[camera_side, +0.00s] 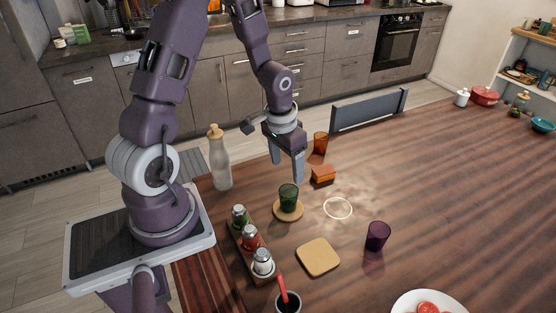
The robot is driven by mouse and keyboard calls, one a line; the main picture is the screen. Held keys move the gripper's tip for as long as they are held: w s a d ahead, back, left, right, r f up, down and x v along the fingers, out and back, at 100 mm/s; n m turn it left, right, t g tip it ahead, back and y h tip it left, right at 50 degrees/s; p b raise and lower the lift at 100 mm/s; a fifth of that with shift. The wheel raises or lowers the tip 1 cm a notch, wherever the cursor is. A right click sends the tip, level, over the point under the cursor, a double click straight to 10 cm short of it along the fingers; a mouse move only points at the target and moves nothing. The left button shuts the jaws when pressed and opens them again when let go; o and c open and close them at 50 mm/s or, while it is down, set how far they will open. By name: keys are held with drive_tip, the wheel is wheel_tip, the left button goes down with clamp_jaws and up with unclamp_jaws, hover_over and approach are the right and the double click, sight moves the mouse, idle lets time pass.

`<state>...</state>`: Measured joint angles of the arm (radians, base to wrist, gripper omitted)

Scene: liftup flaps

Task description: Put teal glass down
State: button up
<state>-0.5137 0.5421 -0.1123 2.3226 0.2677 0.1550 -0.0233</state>
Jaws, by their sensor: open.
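The teal glass (289,197) looks dark green and stands upright on a round tan coaster (288,213) near the middle of the table. My gripper (286,172) points down, just behind and above the glass in the side view. Its two fingers are apart and I see nothing between them. The fingertips look clear of the glass, though the exact gap in depth is hard to tell.
An orange glass (320,143) and an orange block (322,175) stand close to my gripper. A bottle (221,160) and a shaker rack (250,245) stand left. A square tan coaster (318,257) is empty; a purple glass (377,236) stands right.

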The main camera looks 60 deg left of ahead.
drive_tip(key=s+d+r+t+y, duration=0.1)
drive_tip(key=s+d+r, duration=0.15)
drive_tip(key=r, duration=0.45)
drive_tip(key=s+d+r+t, duration=0.1)
drive_tip(key=d+r, duration=0.2)
drive_tip(key=r, duration=0.5)
drive_tip(key=s+d+r+m+t, duration=0.1)
drive_tip(key=s+d+r, duration=0.2)
drive_tip(key=s, duration=0.3)
drive_tip(key=s+d+r+m+t+h, duration=0.1)
drive_tip(key=s+d+r, duration=0.3)
drive_tip(key=s, duration=0.2)
drive_tip(key=shift+d+r, duration=0.25)
drive_tip(key=shift+r, duration=0.05)
